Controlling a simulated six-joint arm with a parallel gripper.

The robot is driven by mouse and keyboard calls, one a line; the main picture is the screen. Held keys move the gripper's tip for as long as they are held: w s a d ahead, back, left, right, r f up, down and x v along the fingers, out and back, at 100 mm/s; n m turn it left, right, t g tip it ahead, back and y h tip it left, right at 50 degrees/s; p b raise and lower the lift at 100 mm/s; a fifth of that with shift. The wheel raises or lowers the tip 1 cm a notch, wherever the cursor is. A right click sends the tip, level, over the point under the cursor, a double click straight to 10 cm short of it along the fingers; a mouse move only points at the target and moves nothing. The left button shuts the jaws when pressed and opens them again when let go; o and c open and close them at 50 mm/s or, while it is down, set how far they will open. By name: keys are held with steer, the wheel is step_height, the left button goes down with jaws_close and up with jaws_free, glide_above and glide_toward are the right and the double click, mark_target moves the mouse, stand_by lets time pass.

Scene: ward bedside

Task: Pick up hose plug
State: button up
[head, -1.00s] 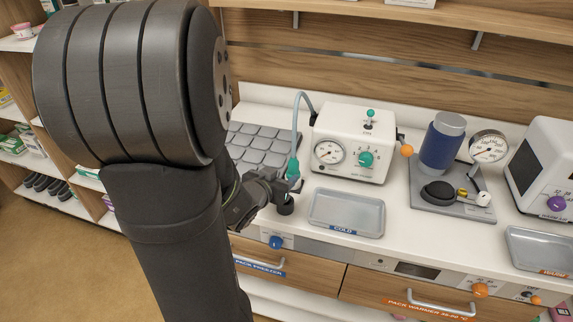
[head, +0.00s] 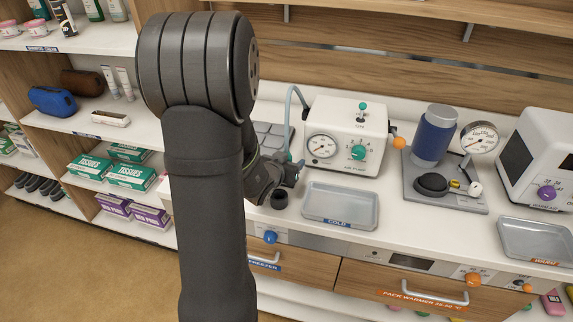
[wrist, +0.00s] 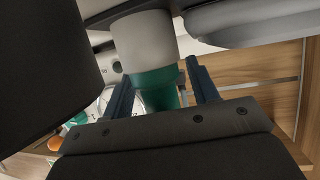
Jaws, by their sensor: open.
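The hose plug (wrist: 155,88) shows in the wrist view as a teal-green collar below a thick pale grey section. It lies between my two dark fingers, which are spread with some room beside it. In the head view my gripper (head: 291,173) is at the lower end of the pale blue-grey hose (head: 290,112), left of the white pump box. The plug is mostly hidden there behind my gripper and wrist. I cannot tell whether either finger touches the plug.
The white pump box (head: 345,137), with gauge and green knob, stands close right of my gripper. The grey COLD tray (head: 340,222) lies in front of it. A grey keypad-like tray (head: 272,138) is behind my wrist. A blue canister (head: 434,137) stands farther right.

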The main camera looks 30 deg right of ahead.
steer(key=c, duration=1)
steer(key=shift+r, duration=0.1)
steer(key=shift+r, duration=0.55)
step_height(320, 180, up, 3)
steer(key=shift+s+d+r, duration=0.1)
steer(key=shift+s+r, duration=0.05)
steer(key=s+d+r, duration=0.1)
steer(key=s+r, duration=0.1)
steer(key=s, duration=0.1)
steer(key=s+d+r, duration=0.1)
steer(key=s+r, duration=0.1)
steer(key=s, duration=0.2)
steer(key=s+d+r, duration=0.2)
steer(key=s, duration=0.1)
steer(key=shift+s+r, duration=0.25)
steer(key=shift+s, duration=0.05)
steer(key=shift+f, duration=0.15)
